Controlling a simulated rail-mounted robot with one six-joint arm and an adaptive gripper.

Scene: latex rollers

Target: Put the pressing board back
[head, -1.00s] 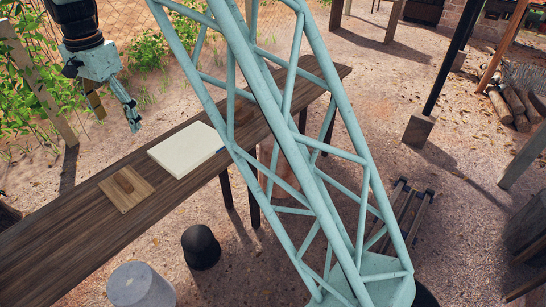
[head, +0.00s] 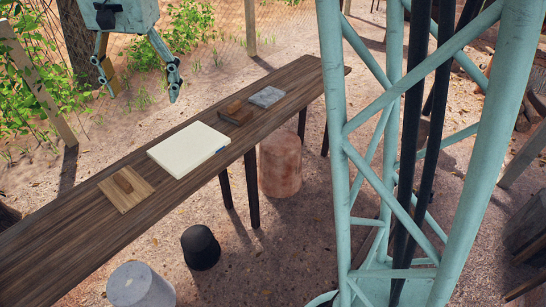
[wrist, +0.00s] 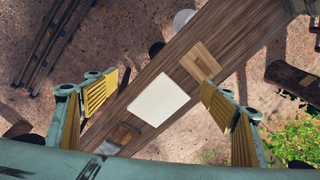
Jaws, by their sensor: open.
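A light wooden square board (head: 138,200) with a darker wooden grip on top lies flat near the left part of the long table; it also shows in the wrist view (wrist: 200,58). A smaller dark brown board with a raised block (head: 236,113) lies farther along the table. I cannot tell for sure which one is the pressing board. My gripper (head: 142,93) is open and empty, in the air beyond the table's far edge. In the wrist view its yellow-padded fingers (wrist: 164,90) stand wide apart, with the table below between them.
A cream slab (head: 186,149) lies on the dark wooden table (head: 60,232) between the boards. A grey slab (head: 267,97) lies beyond the brown board. A reddish cylinder (head: 280,165), black stool (head: 201,247) and grey cylinder (head: 140,287) stand on the near side.

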